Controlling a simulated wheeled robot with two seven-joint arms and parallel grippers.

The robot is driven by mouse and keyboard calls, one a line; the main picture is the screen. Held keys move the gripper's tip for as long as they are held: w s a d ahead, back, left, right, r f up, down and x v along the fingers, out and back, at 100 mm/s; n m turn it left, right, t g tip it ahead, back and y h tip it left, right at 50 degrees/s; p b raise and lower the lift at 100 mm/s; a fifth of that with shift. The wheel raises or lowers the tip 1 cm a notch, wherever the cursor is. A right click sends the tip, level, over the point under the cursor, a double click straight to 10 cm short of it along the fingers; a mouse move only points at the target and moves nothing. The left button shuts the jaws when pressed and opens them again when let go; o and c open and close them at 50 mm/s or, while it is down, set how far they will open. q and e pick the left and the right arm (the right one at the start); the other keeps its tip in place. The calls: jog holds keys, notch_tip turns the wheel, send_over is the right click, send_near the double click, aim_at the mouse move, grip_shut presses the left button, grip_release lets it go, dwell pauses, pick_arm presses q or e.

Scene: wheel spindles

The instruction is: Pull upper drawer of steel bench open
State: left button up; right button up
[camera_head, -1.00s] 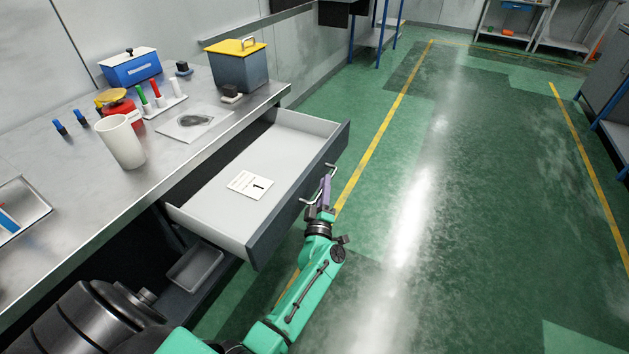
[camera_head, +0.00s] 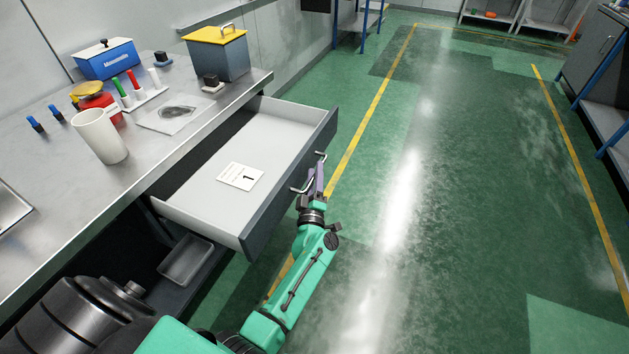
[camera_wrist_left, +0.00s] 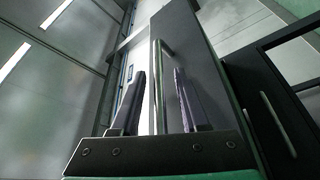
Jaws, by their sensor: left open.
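The steel bench (camera_head: 70,215) stands at the left. Its upper drawer (camera_head: 215,160) is pulled well out and shows a pale, nearly empty inside with a white card marked 1 (camera_head: 241,176). The drawer has a dark grey front (camera_head: 270,212) with a metal bar handle (camera_head: 298,189). My left gripper (camera_head: 316,180) is at this handle, in front of the drawer. In the left wrist view the handle bar (camera_wrist_left: 157,85) runs between the two open fingers (camera_wrist_left: 158,100), with gaps visible on both sides. My right gripper is not in view.
On the bench top stand a white cup (camera_head: 101,136), a blue box (camera_head: 106,60), a yellow-lidded bin (camera_head: 218,53) and a marker rack (camera_head: 140,98). A grey tray (camera_head: 186,260) sits below the drawer. The green floor at the right is clear.

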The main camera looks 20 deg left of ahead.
pick_arm(q)
jog(key=p+v, duration=0.2)
jog(key=v, duration=1.2)
jog(key=shift+s, duration=0.25)
jog(key=shift+f, duration=0.1)
jog(key=s+d+f+m+g+h+p, duration=0.1)
jog(key=s+f+m+g+h, duration=0.25)
jog(key=f, duration=0.45)
jog(key=s+d+f+m+g+h+p, duration=0.1)
jog(key=s+f+m+g+h, duration=0.15)
jog(key=f+m, duration=0.35)
jog(key=s+d+f+m+g+h+p, duration=0.1)
jog(key=s+d+f+m+g+h, duration=0.2)
jog(key=f, duration=0.6)
jog(key=s+a+f+m+g, duration=0.3)
jog(key=s+a+f+g, duration=0.1)
jog(key=s, duration=0.8)
jog(key=s+a+f+m+g+y+p, duration=0.1)
jog(key=s+a+f+m+g, duration=0.2)
jog(key=s, duration=0.9)
jog(key=a+f+g, duration=0.2)
jog(key=a+f, duration=0.1)
jog(key=a, duration=0.1)
jog(key=shift+s+a+f+y, duration=0.15)
jog(key=shift+a+f+y, duration=0.05)
jog(key=shift+a+y, duration=0.1)
jog(key=shift+d, duration=0.1)
